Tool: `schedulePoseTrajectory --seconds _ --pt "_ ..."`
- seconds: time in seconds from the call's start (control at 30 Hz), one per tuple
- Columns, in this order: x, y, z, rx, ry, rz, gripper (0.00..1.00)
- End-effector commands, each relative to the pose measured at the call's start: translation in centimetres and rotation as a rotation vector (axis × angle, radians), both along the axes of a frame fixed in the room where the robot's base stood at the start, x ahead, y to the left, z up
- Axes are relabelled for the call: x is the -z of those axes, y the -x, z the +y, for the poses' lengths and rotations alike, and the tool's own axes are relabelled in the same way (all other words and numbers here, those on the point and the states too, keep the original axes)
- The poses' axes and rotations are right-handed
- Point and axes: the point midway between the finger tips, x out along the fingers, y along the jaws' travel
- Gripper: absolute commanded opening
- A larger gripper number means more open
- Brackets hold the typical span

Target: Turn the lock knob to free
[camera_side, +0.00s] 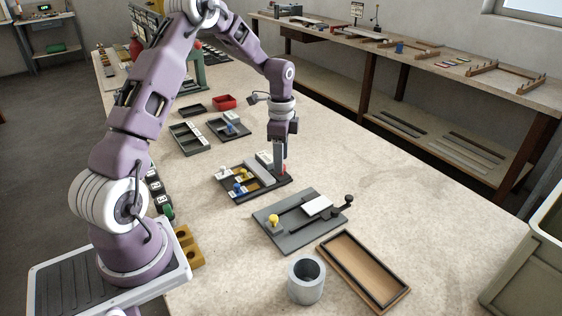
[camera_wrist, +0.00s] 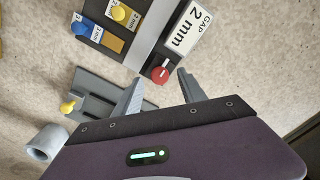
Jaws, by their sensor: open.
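The red lock knob (camera_wrist: 160,75) with a white mark sits at the edge of a dark fixture (camera_wrist: 148,54), beside a white "GAP 2 mm" card (camera_wrist: 188,30). In the side view a bit of the red knob (camera_side: 285,170) shows behind my gripper (camera_side: 279,172), at the right end of the fixture (camera_side: 245,193). In the wrist view my gripper (camera_wrist: 161,79) is open and empty, with one fingertip on each side of the knob in the picture. I cannot tell whether the fingers touch it or how high they are above it.
The fixture carries blue (camera_wrist: 81,29) and yellow (camera_wrist: 118,12) knobs on labelled blocks. A grey plate with a yellow knob (camera_side: 273,218) and a black-knobbed lever (camera_side: 348,200) lies nearer. A grey cup (camera_side: 306,283) and a wooden tray (camera_side: 376,300) stand in front. The table's right side is clear.

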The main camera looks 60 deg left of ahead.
Motion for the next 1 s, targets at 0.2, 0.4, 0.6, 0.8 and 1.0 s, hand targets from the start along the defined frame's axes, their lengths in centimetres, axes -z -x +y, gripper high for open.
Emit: schedulePoseTrajectory --seconds 0.2,0.4,0.6,0.8,1.0 --pt "1.7 0.0 0.0 -0.001 0.000 0.000 0.48" --pt "1.6 0.0 0.0 -0.001 -0.001 -0.001 0.45" --pt "1.6 0.0 -0.1 -0.001 -0.001 -0.001 0.05" --pt "1.6 0.0 -0.1 -0.003 -0.001 -0.001 0.00" --pt "1.6 0.0 -0.1 -0.048 -0.001 -0.001 0.00"
